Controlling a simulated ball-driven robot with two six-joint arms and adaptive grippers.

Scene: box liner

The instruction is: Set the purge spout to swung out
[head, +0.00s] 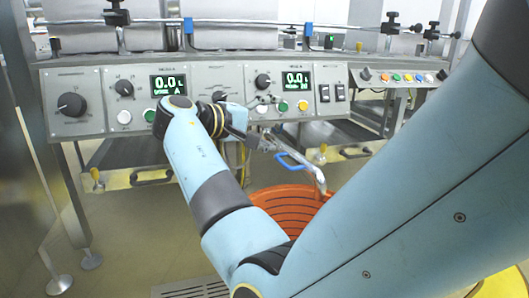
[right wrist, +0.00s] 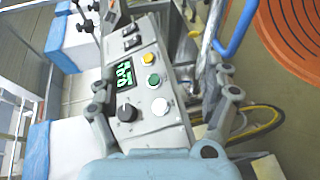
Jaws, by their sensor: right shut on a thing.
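The purge spout (head: 309,171) is a bent metal pipe with a blue loop handle (head: 289,162), below the middle of the control panel. Its outlet end hangs over an orange tub (head: 290,198). My right gripper (head: 249,137) is at the spout's near end, by the panel's lower edge, and is shut on the spout; the exact contact is hard to see. In the right wrist view the metal pipe (right wrist: 211,42) and the blue handle (right wrist: 238,28) run beside the right-hand finger. My left gripper is not in view.
The control panel (head: 222,76) with knobs, buttons and green displays is close behind my right gripper. Dark trays with handles (head: 151,178) jut out below it. A floor grate (head: 195,288) lies at the bottom. Open floor shows at the left.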

